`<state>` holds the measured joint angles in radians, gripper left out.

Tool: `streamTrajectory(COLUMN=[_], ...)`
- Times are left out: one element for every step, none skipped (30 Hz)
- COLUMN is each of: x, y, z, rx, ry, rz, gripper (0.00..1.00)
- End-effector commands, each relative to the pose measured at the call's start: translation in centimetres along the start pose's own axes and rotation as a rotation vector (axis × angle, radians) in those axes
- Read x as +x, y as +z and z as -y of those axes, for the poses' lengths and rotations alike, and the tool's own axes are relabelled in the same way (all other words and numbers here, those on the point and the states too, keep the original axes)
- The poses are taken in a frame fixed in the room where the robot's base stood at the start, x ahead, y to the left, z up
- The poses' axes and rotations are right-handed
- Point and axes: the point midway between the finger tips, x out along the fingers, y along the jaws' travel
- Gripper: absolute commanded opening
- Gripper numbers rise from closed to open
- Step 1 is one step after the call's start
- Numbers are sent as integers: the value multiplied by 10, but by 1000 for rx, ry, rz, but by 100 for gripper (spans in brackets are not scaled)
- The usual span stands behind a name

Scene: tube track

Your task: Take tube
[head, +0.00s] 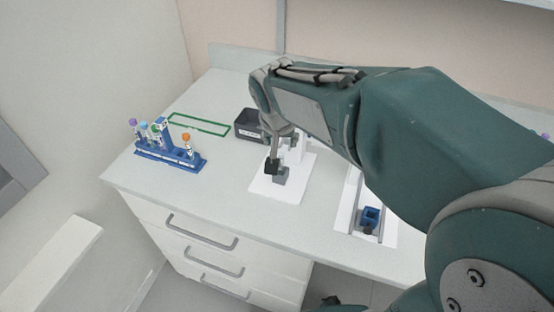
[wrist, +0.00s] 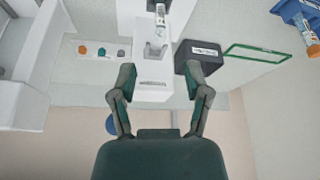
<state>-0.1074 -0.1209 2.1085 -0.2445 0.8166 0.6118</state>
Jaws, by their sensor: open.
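A blue rack (head: 170,159) at the left of the bench holds several tubes with purple, blue, green and orange caps. The orange-capped tube (head: 187,143) stands at its right end; its cap also shows at the right edge of the wrist view (wrist: 313,50). My gripper (head: 273,160) is over a white station (head: 265,185) right of the rack. In the wrist view my gripper (wrist: 159,74) is open, its fingers spread with nothing between them. A clear, labelled tube-like piece (wrist: 160,15) shows at the station, beyond the fingertips. My arm hides part of the station.
A dark box (head: 247,126) with a label stands behind the station. A green frame (head: 200,124) lies flat behind the rack. A white track with a blue holder (head: 371,215) is at the right. Bare bench lies between rack and station.

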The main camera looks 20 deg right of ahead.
Motion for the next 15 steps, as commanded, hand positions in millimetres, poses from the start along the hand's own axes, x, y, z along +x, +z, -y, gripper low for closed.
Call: streamTrajectory(x=[10, 16, 21, 25, 28, 32, 33, 35, 38, 41, 45, 51, 56, 61, 68], y=[1, 1, 1, 1, 0, 0, 0, 0, 0, 0, 0, 0, 0, 0, 0], z=[-1, -1, -1, -1, -1, -2, -2, -1, -1, 0, 0, 1, 2, 3, 4], rx=[0, 0, 0, 0, 0, 1, 1, 1, 1, 0, 1, 1, 0, -1, -2], ry=[2, 3, 3, 2, 1, 1, 1, 0, 0, 0, 1, 1, 1, 2, 2], rz=[4, 4, 4, 4, 3, 3, 2, 2, 1, 2, 3, 4, 4, 5, 4], gripper=[62, 62, 62, 62, 62, 62, 62, 62, 62, 62, 62, 62, 62, 62, 62])
